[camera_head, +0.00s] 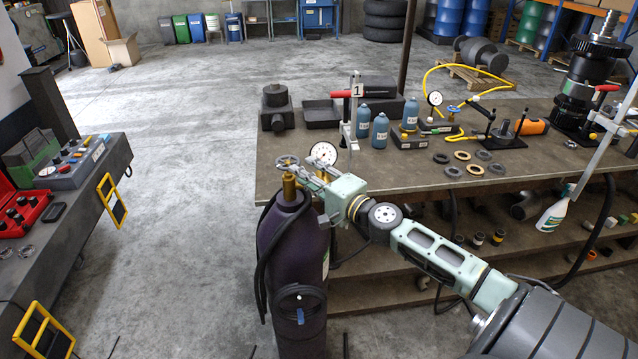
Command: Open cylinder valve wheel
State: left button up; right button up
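A dark purple gas cylinder (292,250) stands upright at the front left end of the workbench. A brass valve (289,187) sits on its top, with a small grey valve wheel (287,161) above it. A round white gauge (323,153) shows just right of the wheel. My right gripper (303,177) is at the valve, its fingers pointing left, close beside the wheel. The fingers overlap the valve parts, so I cannot tell whether they touch the wheel or how far apart they are. My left gripper is out of view.
The workbench (400,175) holds blue bottles (380,130), a red-handled clamp (352,110), several rings (462,155) and a yellow hose (440,75). Black hose hangs on the cylinder. A side bench (75,190) stands at left. The floor (190,170) between is clear.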

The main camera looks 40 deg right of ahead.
jog(key=shift+s+d, duration=0.15)
jog(key=shift+s, duration=2)
